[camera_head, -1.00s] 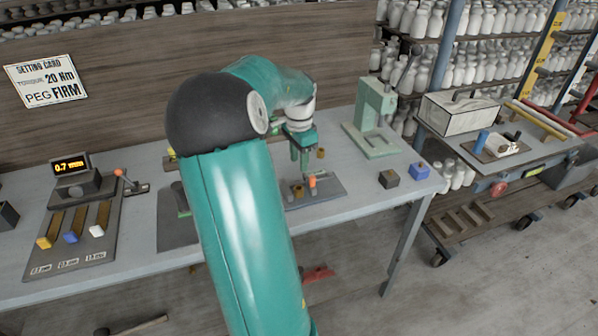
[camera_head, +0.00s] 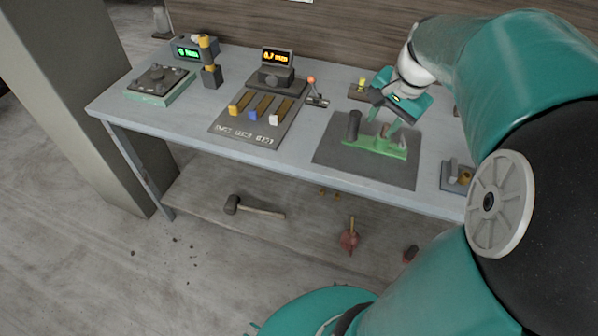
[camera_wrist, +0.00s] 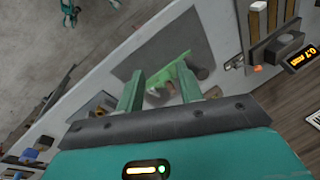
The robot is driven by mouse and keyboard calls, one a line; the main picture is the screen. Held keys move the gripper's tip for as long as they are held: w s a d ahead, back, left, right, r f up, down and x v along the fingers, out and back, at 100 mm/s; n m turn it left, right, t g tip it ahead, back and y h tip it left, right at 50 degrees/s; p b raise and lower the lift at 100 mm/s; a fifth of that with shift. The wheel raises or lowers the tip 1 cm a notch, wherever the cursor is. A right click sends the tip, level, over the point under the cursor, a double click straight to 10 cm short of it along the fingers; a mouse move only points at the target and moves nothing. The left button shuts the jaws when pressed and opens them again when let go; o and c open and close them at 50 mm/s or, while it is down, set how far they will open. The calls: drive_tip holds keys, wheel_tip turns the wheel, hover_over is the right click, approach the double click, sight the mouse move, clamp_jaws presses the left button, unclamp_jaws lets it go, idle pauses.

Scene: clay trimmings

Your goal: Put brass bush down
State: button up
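My gripper (camera_head: 386,128) is over the dark mat, close above a green fixture (camera_head: 375,147) with a dark upright cylinder (camera_head: 353,125). In the wrist view my gripper (camera_wrist: 159,100) has its two green fingers well apart, with no brass bush visible between them. The green fixture (camera_wrist: 180,80) shows beyond the fingers; whether they touch it is unclear. A small brass-coloured piece (camera_head: 466,177), possibly the brass bush, sits on a grey plate at the right, partly cut off by my arm.
The dark mat (camera_head: 330,160) lies at the bench's front edge. Left of it are a slotted board (camera_head: 225,128) with coloured blocks and an orange display (camera_head: 277,58). A yellow-topped piece (camera_head: 361,84) stands behind the mat. A mallet (camera_head: 250,207) lies below the bench.

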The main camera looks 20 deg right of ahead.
drive_tip(key=s+a+r+n+t, duration=0.1)
drive_tip(key=s+a+n, duration=0.2)
drive_tip(key=a+n, duration=0.3)
drive_tip(key=s+a+r+n+t, duration=0.1)
drive_tip(key=s+a+n, duration=0.3)
drive_tip(key=a, duration=1.3)
drive_tip(key=n, duration=0.3)
drive_tip(key=shift+a+t+h, duration=0.2)
drive_tip(key=shift+t+h, duration=0.1)
